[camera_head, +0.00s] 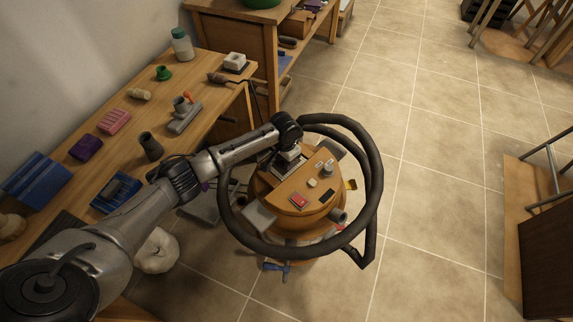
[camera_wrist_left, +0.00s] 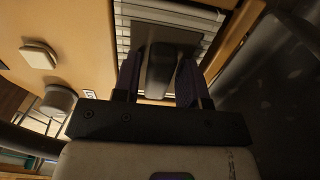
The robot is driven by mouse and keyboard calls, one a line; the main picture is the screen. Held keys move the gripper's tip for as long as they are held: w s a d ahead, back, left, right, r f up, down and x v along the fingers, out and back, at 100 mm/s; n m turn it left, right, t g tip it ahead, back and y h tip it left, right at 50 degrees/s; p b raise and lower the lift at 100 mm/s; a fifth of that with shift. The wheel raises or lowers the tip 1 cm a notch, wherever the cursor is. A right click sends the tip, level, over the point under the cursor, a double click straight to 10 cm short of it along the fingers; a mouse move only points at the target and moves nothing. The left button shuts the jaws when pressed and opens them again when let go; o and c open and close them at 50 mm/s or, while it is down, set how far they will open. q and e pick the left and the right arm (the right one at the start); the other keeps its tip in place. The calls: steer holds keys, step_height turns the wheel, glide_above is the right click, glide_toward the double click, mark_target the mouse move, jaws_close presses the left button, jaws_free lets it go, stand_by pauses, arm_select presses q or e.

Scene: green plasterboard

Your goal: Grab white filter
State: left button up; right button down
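In the left wrist view the gripper's fingers (camera_wrist_left: 158,82) stand apart on either side of a dark grey upright piece (camera_wrist_left: 159,68); contact is unclear. My right gripper is not in view.
The stool top (camera_head: 282,197) also holds a red block (camera_head: 299,201) and several small pieces. A black ring-shaped tube (camera_head: 374,188) surrounds it.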

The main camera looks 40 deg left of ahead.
arm_select(q)
jaws_close()
steer(key=shift+r, duration=0.1)
